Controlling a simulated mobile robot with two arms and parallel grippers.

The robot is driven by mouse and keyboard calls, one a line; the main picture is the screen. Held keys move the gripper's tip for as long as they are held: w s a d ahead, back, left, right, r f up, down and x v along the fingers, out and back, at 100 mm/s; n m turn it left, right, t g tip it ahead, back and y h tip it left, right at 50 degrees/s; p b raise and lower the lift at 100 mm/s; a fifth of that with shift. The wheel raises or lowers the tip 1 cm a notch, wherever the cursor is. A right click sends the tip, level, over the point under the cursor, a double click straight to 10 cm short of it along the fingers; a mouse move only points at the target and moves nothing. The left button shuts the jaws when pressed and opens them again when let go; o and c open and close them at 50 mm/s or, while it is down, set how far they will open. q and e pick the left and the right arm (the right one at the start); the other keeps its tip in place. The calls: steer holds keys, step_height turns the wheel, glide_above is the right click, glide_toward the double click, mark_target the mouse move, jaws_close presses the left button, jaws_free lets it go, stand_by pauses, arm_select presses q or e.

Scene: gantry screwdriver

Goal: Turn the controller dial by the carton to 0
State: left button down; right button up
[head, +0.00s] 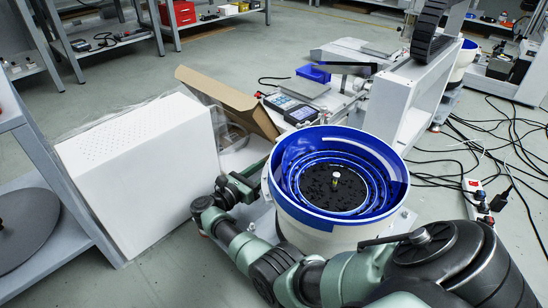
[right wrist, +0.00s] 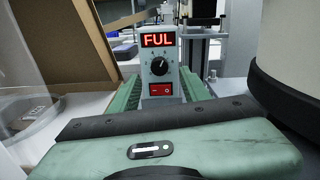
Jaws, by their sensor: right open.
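The controller (right wrist: 160,88) stands upright in the middle of the right wrist view. Its red display (right wrist: 158,40) reads FUL. Below it is the black dial (right wrist: 160,66), its white mark pointing up and slightly right, and under that a red rocker switch (right wrist: 160,90). The open brown carton (right wrist: 70,40) is to its left; it also shows in the head view (head: 232,98). My right gripper (right wrist: 160,98) is open, its green ridged fingers on either side of the controller, apart from the dial. In the head view I cannot make out the controller.
A white bowl feeder with blue tracks (head: 333,215) stands beside my right arm. A large white box (head: 140,170) is left of the arm. A device with a screen (head: 290,108) lies beyond the bowl. Cables and a power strip (head: 476,200) lie on the floor at right.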

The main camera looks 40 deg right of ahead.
steer(key=shift+w+d+b, duration=0.15)
steer(key=shift+d+b, duration=0.3)
steer(key=shift+d, duration=1.45)
jaws_close()
steer(key=shift+n, duration=0.3)
